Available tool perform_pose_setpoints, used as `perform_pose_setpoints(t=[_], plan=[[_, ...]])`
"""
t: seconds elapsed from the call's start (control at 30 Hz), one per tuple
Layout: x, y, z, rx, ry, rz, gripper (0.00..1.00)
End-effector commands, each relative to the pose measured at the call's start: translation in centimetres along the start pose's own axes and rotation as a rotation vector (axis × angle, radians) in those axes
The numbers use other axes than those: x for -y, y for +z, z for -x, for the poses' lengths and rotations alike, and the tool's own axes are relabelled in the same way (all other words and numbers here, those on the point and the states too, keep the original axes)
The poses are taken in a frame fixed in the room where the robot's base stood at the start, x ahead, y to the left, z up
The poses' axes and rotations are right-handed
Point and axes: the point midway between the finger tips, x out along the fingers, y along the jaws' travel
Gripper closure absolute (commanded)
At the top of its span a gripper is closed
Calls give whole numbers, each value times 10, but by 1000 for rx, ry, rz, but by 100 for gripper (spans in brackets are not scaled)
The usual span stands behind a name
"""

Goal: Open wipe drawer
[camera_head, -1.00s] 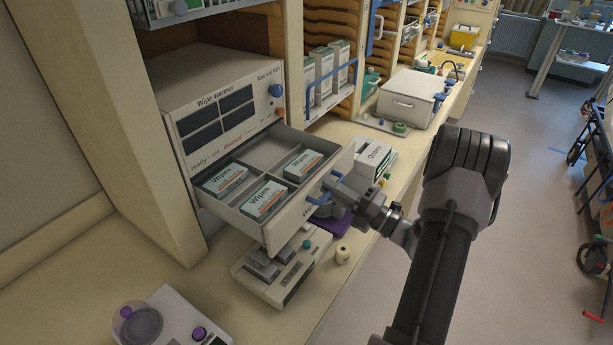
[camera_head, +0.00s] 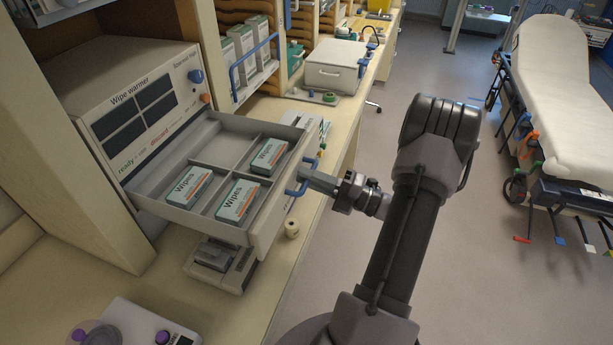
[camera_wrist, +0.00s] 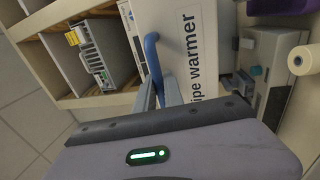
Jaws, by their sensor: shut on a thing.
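The wipe drawer (camera_head: 272,235) of the wipe warmer (camera_head: 133,112) is pulled well out over the counter. Inside it lie three wipe boxes: a left box (camera_head: 186,187), a front box (camera_head: 238,201) and a back box (camera_head: 269,156). My gripper (camera_head: 303,177) is shut on the blue drawer handle (camera_head: 291,190) at the drawer's front. In the wrist view the blue handle (camera_wrist: 153,58) stands between the fingers (camera_wrist: 160,95), against the white front panel with its label (camera_wrist: 188,70).
Below the drawer a grey device (camera_head: 222,262) stands on the counter, with a small cream roll (camera_head: 292,228) beside it. A white case (camera_head: 336,66) stands farther along the counter. A stretcher (camera_head: 565,95) is at the right. The floor (camera_head: 440,270) right of my arm is clear.

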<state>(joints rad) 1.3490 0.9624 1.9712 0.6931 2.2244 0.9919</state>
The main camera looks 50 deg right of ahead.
Motion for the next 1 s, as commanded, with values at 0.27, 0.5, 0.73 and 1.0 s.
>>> perform_pose_setpoints(t=[0.27,0.5,0.73,1.0], plan=[[0,0,0,0,0,0,78],[0,0,3,2,0,0,78],[0,1,47,6,0,1,78],[0,1,128,5,0,0,78]])
